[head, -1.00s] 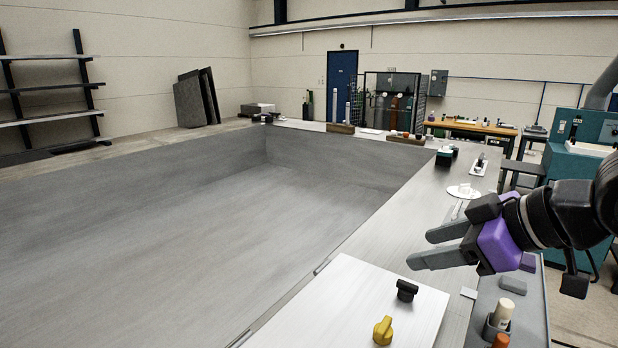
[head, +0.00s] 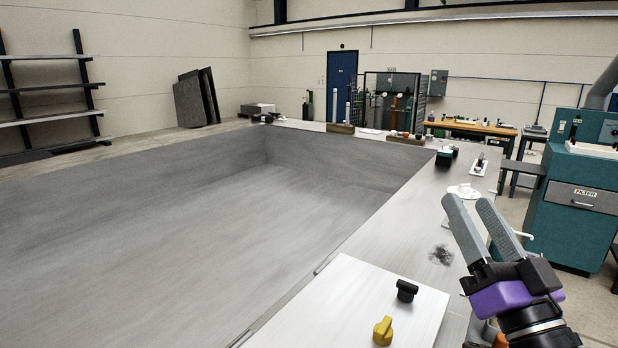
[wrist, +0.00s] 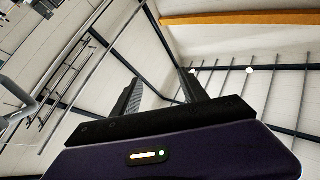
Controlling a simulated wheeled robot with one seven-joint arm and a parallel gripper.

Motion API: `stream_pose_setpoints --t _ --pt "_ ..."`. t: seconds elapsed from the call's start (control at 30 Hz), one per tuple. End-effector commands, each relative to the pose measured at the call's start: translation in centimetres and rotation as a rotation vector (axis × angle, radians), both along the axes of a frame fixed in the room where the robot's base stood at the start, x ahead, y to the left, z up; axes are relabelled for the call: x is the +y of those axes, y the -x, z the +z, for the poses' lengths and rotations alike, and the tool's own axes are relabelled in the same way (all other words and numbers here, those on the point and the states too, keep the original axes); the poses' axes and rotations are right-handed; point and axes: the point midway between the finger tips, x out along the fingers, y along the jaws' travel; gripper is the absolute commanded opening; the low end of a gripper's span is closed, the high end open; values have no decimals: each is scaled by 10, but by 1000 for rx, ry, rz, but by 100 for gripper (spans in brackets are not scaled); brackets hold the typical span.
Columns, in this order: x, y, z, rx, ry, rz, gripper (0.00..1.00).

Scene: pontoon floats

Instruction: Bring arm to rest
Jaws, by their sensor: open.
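My gripper (head: 468,208) is at the right of the head view, over the right-hand ledge. Its two grey fingers point up and to the left, apart and with nothing between them. Below them are its black and purple body and my dark wrist at the bottom edge. In the wrist view the open fingers (wrist: 160,92) point toward the ceiling and upper walls, with no object between them.
A pale panel (head: 350,295) with a black knob (head: 406,290) and a yellow knob (head: 383,330) lies at the front of the ledge. A white round piece (head: 462,191) sits behind my gripper. A teal filter cabinet (head: 573,225) stands at right. The large grey basin (head: 200,240) is empty.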

Motion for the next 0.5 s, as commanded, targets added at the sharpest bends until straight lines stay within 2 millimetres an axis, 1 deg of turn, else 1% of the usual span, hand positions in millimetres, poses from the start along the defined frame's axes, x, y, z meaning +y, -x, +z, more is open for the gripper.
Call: stream_pose_setpoints --t 0.03,0.17,0.2,0.37,0.5 --pt "-3 9 -17 8 -35 -31 51" --pt "-14 34 -53 21 -88 -123 51" --pt "-16 43 -65 30 -99 -150 51" --pt "-20 82 -113 81 -113 -245 51" --pt "-19 121 -153 144 -92 -312 51"
